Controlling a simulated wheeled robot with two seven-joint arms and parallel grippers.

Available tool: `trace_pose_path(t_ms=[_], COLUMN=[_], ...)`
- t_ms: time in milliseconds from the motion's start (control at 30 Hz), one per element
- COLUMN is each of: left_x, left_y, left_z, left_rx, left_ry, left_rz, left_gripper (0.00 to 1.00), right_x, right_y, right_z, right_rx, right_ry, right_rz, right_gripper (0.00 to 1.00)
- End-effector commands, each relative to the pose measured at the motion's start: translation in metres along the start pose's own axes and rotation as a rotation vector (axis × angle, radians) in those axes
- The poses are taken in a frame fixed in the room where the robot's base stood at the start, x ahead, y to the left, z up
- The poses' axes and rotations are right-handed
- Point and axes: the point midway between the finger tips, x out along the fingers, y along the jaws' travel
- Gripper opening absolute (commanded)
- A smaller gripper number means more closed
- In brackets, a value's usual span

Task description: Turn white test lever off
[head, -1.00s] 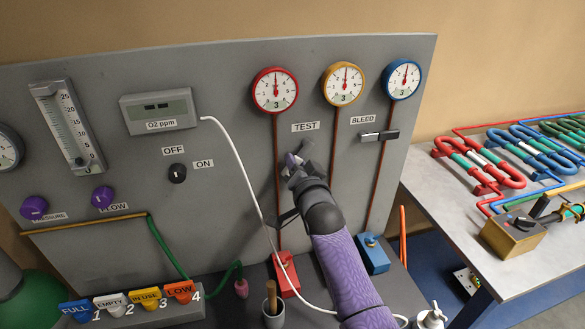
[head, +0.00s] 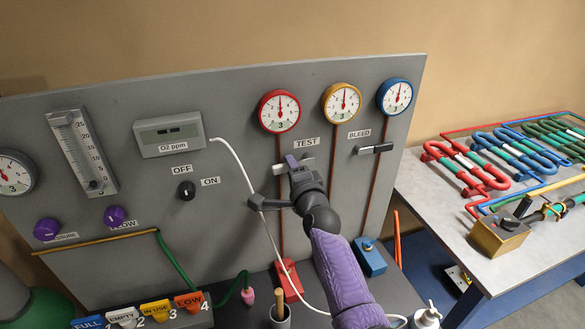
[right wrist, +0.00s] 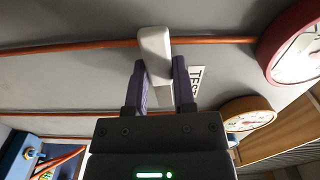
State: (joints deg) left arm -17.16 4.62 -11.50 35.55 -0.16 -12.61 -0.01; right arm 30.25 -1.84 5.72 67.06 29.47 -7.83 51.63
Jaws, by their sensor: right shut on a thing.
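The white test lever (head: 279,169) is on the red pipe just below the TEST label (head: 307,143), on the grey panel (head: 230,240). Its white end shows left of my right gripper (head: 297,161) in the head view. The rest is hidden behind the fingers. In the right wrist view, the lever's white block (right wrist: 154,45) stands at the pipe and runs down between the two purple fingers of my right gripper (right wrist: 161,75), which is shut on it. My left gripper is not in view.
The bleed lever (head: 375,149) lies across the pipe to the right. A white cable (head: 245,175) hangs left of my right arm. Red, gold and blue gauges (head: 279,111) sit above. A side table (head: 430,190) with coloured coils stands at right.

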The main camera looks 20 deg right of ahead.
Motion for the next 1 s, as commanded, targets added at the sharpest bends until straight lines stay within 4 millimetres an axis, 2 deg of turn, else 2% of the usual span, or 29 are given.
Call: trace_pose_path(t_ms=[300, 767, 800, 967, 1000], left_x=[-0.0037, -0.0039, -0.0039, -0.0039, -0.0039], left_y=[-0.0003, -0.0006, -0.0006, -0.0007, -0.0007], left_z=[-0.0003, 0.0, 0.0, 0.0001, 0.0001], left_rx=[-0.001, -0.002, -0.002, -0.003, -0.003], left_ry=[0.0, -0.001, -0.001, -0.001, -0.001], left_rz=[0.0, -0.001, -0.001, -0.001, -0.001], left_gripper=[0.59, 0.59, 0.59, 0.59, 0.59], right_x=[0.0, 0.0, 0.0, 0.0, 0.0], right_y=[-0.0037, -0.0041, -0.0042, -0.0042, -0.0042], right_z=[0.0, -0.0001, -0.0001, -0.0001, -0.0001], right_rx=[0.088, 0.101, 0.101, 0.1, 0.099], right_ry=[0.0, 0.0, 0.0, 0.0, 0.0], right_rz=[0.001, 0.0, 0.0, 0.0, 0.0], right_gripper=[0.0, 0.0, 0.34, 0.68, 0.68])
